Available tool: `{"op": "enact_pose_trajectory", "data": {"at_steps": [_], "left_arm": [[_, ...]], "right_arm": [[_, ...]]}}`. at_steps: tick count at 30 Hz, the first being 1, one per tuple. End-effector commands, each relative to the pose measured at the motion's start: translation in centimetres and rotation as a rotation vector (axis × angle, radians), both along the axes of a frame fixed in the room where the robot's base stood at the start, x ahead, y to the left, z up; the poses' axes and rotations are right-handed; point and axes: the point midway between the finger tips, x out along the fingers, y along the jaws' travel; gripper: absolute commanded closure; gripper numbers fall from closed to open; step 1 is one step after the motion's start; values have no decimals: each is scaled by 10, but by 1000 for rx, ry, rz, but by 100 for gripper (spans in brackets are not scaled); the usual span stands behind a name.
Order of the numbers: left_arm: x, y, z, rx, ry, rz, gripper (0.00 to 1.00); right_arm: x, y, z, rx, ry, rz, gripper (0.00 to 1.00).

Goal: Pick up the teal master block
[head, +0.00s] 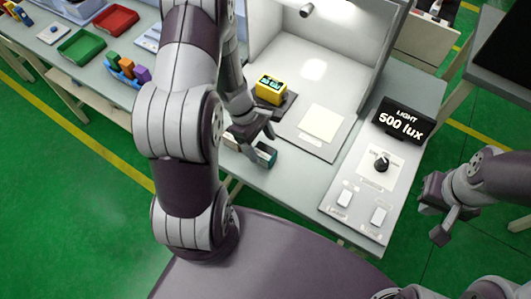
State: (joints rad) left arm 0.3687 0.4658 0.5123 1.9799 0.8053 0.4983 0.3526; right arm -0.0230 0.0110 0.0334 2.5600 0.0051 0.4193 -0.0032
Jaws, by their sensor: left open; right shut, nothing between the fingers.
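The teal master block (266,154) lies near the front edge of the grey worktable, just left of the light control panel. It is dark with a teal face. My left gripper (253,138) is open just above and beside it, pointing down, and hides part of the area around it. I cannot tell whether a finger touches the block. My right gripper (441,212) is shut and empty, off to the right of the table, clear of everything.
A yellow instrument (270,89) stands on a dark base behind my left gripper. A pale square pad (321,123) lies in the lit booth. The light display (399,119) and panel with knob (381,163) are to the right. Red (115,20) and green (82,45) trays sit far left.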

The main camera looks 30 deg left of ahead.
Motion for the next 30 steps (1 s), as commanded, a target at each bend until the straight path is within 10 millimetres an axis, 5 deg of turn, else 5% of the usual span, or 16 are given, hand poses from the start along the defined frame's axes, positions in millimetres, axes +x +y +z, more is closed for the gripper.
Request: {"op": "enact_pose_trajectory", "data": {"at_steps": [5,12,14,18,30], "left_arm": [[-1,-12,-27,-2,2,-1,22],[-1,-13,-31,0,0,-1,22],[-1,-13,-31,0,0,-1,35],[-1,-13,-31,0,0,-1,81],[0,-13,-22,-1,-2,0,81]], "right_arm": [[0,0,-1,0,0,0,100],[0,0,-1,0,0,0,100],[0,0,-1,0,0,0,100],[0,0,-1,0,0,0,100],[0,0,0,0,0,0,100]]}}
